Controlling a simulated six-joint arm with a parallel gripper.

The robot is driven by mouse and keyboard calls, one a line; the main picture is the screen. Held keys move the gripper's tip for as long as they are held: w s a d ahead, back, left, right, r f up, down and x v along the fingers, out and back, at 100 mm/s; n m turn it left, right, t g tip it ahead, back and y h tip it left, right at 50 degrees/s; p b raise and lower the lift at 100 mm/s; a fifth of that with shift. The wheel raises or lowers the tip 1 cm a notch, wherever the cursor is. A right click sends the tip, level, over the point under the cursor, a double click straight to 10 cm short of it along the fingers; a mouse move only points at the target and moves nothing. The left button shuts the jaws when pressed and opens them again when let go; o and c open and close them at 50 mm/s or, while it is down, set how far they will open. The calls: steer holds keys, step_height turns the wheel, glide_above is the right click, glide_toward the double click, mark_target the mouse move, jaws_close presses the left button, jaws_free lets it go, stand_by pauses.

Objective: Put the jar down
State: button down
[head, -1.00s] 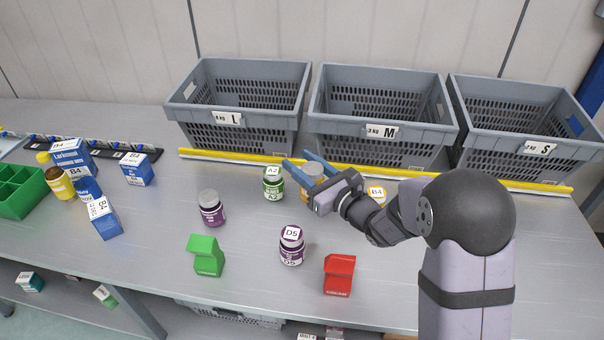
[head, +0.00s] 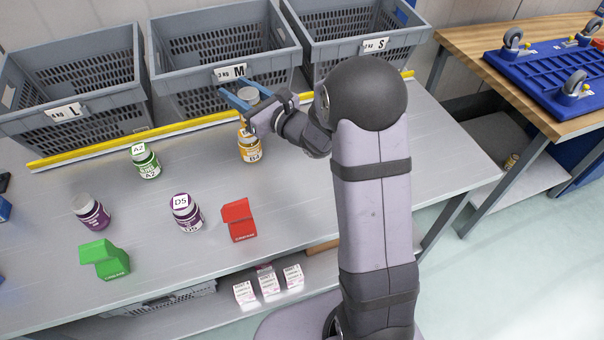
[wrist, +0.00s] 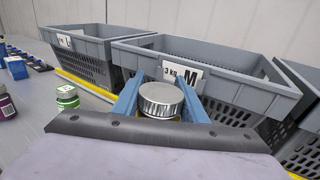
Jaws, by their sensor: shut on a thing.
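My gripper (head: 238,92) is shut on a jar with a silver lid (head: 248,94). The jar's lid also shows between the two blue fingers in the wrist view (wrist: 160,99), with a little yellow below it. Most of its body is hidden by the fingers and wrist. In the head view the gripper overlaps the front of the M crate, above a standing yellow jar (head: 250,151) with a white label. I cannot tell exactly how high the held jar is.
Grey crates L (head: 70,112), M (head: 190,83) and S (head: 345,35) stand behind a yellow strip (head: 130,139). A green A2 jar (head: 147,163), purple jars (head: 186,213) (head: 92,212), a red block (head: 238,218) and a green block (head: 104,259) stand on the table. Bare tabletop lies right of the arm.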

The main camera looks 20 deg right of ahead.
steer(key=s+d+f+m+t+h+p, duration=0.1)
steer(key=s+d, duration=0.2)
steer(key=d, duration=0.4)
steer(key=s+d+f+m+h+p, duration=0.1)
steer(key=s+d+f+h, duration=0.15)
steer(key=d, duration=0.35)
steer(key=s+a+r+n+g+y, duration=0.2)
steer(key=s+a+n+g+y, duration=0.25)
steer(key=s+a+y, duration=0.5)
step_height(320, 180, down, 6)
steer(key=s+a+h, duration=0.1)
steer(key=shift+s+n+h, duration=0.3)
steer(key=shift+s+n, duration=0.05)
steer(key=shift+n, duration=0.1)
steer(key=shift+a+t, duration=0.1)
steer(key=shift+t, duration=0.15)
steer(key=shift+f+p, duration=0.3)
steer(key=shift+f, duration=1.7)
